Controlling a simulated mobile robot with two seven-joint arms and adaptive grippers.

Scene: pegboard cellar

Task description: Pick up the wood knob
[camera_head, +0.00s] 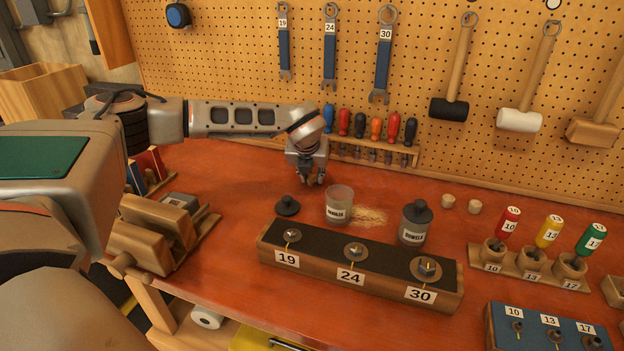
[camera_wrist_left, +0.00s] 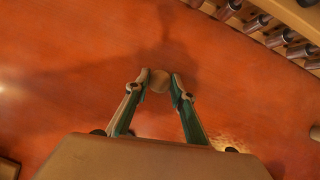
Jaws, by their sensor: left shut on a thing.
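My left gripper (camera_head: 313,181) is over the red bench, behind the glass jar. In the left wrist view its two fingertips (camera_wrist_left: 159,82) are closed on a small round tan wood knob (camera_wrist_left: 159,77). The held knob is hard to make out in the head view, hidden by the fingers. Two more pale wood knobs (camera_head: 448,201) (camera_head: 474,206) stand on the bench to the right of the dowels jar. My right gripper is not in view.
An open glass jar (camera_head: 339,205) has its dark lid (camera_head: 288,206) to its left and sawdust to its right. A screwdriver rack (camera_head: 372,150) lines the pegboard.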

